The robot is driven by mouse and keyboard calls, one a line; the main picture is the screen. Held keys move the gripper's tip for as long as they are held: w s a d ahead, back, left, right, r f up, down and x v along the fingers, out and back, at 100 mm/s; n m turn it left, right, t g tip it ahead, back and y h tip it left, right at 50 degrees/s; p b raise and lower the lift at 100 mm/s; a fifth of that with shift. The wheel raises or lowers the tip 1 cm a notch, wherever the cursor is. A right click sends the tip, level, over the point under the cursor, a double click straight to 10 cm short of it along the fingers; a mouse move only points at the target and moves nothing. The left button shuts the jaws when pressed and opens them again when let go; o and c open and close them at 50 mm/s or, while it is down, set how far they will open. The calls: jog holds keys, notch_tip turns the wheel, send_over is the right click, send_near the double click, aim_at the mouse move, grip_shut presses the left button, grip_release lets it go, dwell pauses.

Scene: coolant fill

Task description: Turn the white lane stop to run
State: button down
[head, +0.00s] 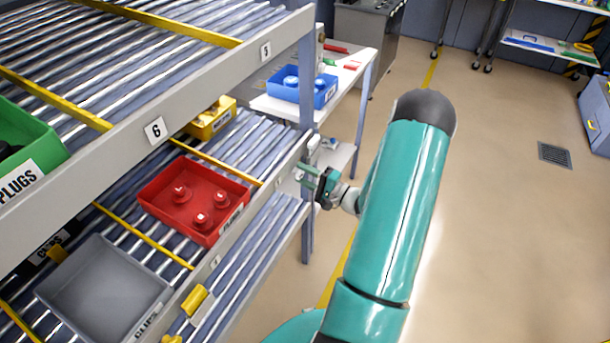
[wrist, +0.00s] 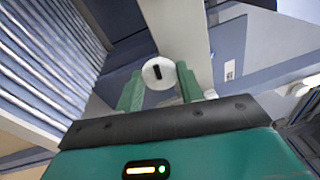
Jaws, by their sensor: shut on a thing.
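The white lane stop (wrist: 158,73) is a round white knob with a dark slot mark, on the front rail of the rack. In the wrist view it sits between the two green fingers of my gripper (wrist: 159,86), which is shut on it. The mark stands close to upright and slightly tilted in that view. In the head view my gripper (head: 312,178) is at the right end of the middle shelf's rail, and the lane stop is mostly hidden there by the fingers.
A red bin (head: 168,195) with several red parts and a grey bin (head: 85,290) rest on the roller shelves. A yellow lane stop (head: 196,300) is on the same rail. The upper shelf rail (head: 110,155) overhangs at left. A side table (head: 350,85) stands behind. Floor right is clear.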

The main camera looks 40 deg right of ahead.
jog(key=shift+s+n, duration=0.1)
jog(key=shift+n, duration=0.7)
jog(key=shift+d, duration=0.1)
jog(key=c, duration=0.9)
grip_release()
jog(key=v, duration=1.3)
jog(key=shift+s+f, duration=0.15)
jog(key=shift+s, duration=0.2)
